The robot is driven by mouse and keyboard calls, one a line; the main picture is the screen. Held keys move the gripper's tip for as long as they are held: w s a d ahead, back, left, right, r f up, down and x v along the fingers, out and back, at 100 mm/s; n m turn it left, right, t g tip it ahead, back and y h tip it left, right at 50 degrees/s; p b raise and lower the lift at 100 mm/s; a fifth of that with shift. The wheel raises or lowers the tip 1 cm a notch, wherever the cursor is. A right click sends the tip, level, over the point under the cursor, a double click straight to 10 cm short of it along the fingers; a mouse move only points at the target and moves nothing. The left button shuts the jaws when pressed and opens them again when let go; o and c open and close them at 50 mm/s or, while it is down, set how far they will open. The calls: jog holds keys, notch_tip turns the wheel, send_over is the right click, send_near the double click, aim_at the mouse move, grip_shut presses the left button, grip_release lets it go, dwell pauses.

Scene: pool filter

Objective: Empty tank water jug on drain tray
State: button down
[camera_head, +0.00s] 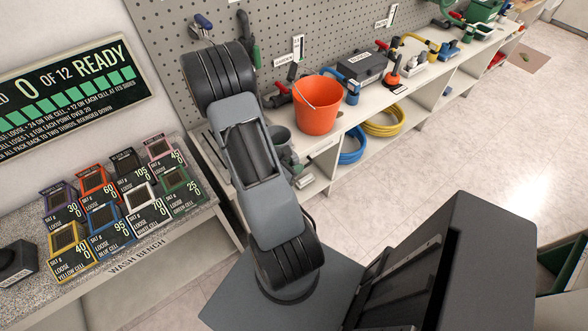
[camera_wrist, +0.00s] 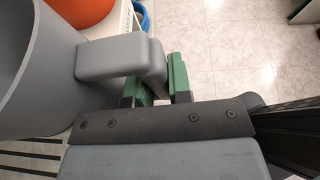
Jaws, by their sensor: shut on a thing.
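A grey jug (camera_wrist: 40,65) fills the left of the wrist view, with its handle (camera_wrist: 108,59) reaching right. My gripper (camera_wrist: 165,78) has green fingers, and they are shut on the far end of that handle. In the head view the jug (camera_head: 281,137) shows beside my arm, partly hidden behind it. It looks upright, but its contents cannot be seen. Dark slats of what looks like the drain tray (camera_wrist: 32,143) show below the jug in the wrist view. I cannot tell whether the jug touches them.
An orange bucket (camera_head: 317,103) stands right of the jug on the white bench. Blue (camera_head: 352,143) and yellow hoses (camera_head: 384,119) lie on the shelf below. A wash bench (camera_head: 120,236) with several labelled cells is at left. The tiled floor (camera_head: 465,135) at right is clear.

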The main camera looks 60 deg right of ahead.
aim_at(292, 161)
jog(key=shift+r+n, duration=0.3)
jog(key=shift+r, duration=0.4)
notch_tip(292, 161, up, 2)
jog(key=shift+n+g+p, duration=0.5)
jog(key=shift+p, duration=0.3)
jog(key=shift+w+f+b, duration=0.1)
jog(key=shift+f+b, duration=0.35)
jog(key=shift+b, duration=1.5)
jog(key=b, duration=0.3)
jog(key=shift+n+g+y+b, duration=0.3)
jog(key=shift+n+b, duration=0.1)
